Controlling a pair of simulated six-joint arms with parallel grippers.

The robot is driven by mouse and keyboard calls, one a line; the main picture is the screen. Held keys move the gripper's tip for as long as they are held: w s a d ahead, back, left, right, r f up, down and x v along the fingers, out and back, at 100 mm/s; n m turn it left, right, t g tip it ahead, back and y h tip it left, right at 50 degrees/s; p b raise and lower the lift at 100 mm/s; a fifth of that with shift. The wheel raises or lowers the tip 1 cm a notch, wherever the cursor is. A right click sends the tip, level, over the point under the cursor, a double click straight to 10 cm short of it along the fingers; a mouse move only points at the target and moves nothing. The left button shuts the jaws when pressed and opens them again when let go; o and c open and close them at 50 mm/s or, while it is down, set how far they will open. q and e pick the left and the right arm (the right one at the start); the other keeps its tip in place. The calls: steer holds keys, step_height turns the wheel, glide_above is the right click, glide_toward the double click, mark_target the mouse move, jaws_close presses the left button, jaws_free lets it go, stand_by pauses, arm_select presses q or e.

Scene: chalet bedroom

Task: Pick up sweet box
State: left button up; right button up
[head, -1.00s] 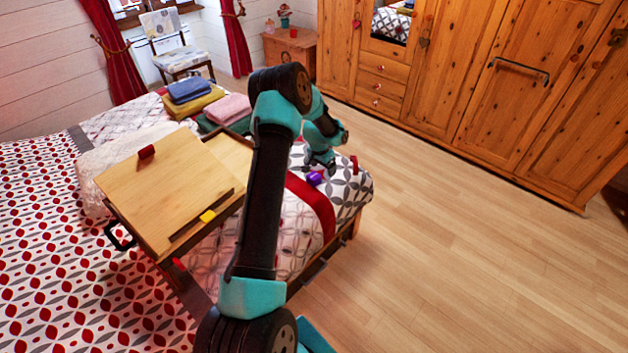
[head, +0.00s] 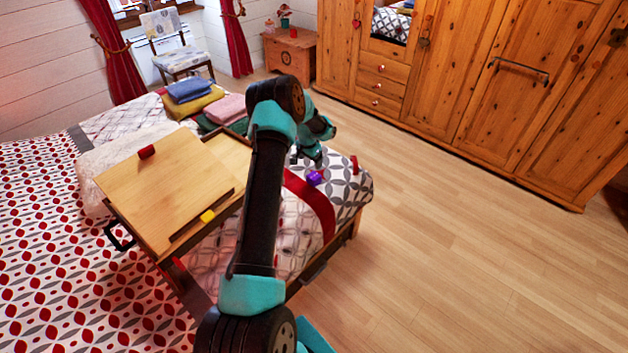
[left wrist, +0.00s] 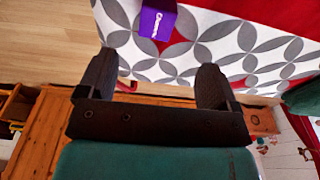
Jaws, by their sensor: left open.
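The sweet box, most likely the small purple box (head: 314,178), sits on the patterned bed cover near the foot of the bed. It also shows in the left wrist view at the top middle, as a purple box with white lettering (left wrist: 157,20), cut by the picture edge. My left gripper (head: 307,157) is just behind and above it in the head view. In the left wrist view my left gripper (left wrist: 156,72) has its two dark fingers wide apart with nothing between them, and the box lies beyond the fingertips. My right gripper is not in view.
A small red item (head: 354,164) lies right of the box. Folded towels (head: 225,108) lie behind. The wooden floor (head: 460,240) is clear.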

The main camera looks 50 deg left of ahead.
mark_target(314, 176)
arm_select(q)
steer(key=f, duration=0.4)
steer(key=w+f, duration=0.1)
steer(key=f, duration=0.2)
steer(key=shift+f, duration=0.1)
steer(key=shift+w+d+f, duration=0.1)
steer(key=shift+w+f, duration=0.15)
steer(key=shift+f, duration=1.05)
steer(key=shift+w+f, duration=0.2)
steer(key=shift+f, duration=1.05)
steer(key=shift+c, duration=0.5)
steer(key=c, duration=0.9)
steer(key=shift+r, duration=0.15)
steer(key=shift+c, duration=0.2)
